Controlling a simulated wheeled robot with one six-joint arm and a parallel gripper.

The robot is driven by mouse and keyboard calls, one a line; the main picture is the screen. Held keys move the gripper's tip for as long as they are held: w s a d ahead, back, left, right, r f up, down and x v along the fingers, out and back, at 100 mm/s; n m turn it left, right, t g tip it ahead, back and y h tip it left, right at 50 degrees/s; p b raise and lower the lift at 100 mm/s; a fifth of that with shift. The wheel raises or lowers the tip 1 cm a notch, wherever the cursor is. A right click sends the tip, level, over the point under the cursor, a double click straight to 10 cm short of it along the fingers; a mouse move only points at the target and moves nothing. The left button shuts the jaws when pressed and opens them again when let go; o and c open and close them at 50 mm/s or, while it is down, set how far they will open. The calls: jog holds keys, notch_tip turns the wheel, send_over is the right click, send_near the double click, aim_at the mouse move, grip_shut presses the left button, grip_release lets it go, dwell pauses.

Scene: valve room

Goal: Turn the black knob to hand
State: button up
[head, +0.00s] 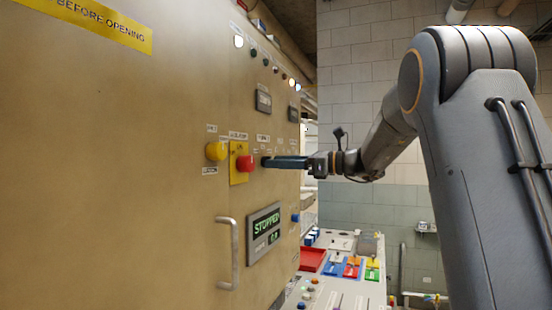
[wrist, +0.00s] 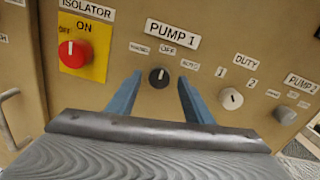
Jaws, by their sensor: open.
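The black knob (wrist: 159,77) is on the panel under the PUMP 1 label (wrist: 173,34) in the wrist view. Its white mark points about up, towards the OFF label (wrist: 168,49). A small label (wrist: 140,49), too blurred to read surely, is up and left of it; another (wrist: 190,65) is to the right. My gripper (wrist: 159,82) is open, with one blue finger on each side of the knob and gaps showing. In the head view my gripper (head: 278,162) reaches the panel from the right; its fingertips largely hide the knob. Contact cannot be told.
A red knob (wrist: 71,52) on a yellow plate is left of the black knob. A pale DUTY knob (wrist: 231,98) and a grey PUMP 2 knob (wrist: 285,114) are to the right. In the head view, a door handle (head: 229,252) and a STOPPED display (head: 265,232) sit lower down.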

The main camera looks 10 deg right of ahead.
jog(key=shift+x, duration=0.85)
jog(key=c, duration=1.1)
jog(key=shift+o, duration=0.2)
jog(key=shift+f+n+b, duration=0.1)
jog(key=shift+n+b, duration=0.3)
jog(key=shift+b, duration=0.1)
jog(key=n+b, duration=0.8)
jog(key=b, duration=0.3)
jog(key=shift+s+b, duration=0.1)
jog(key=shift+b, duration=0.25)
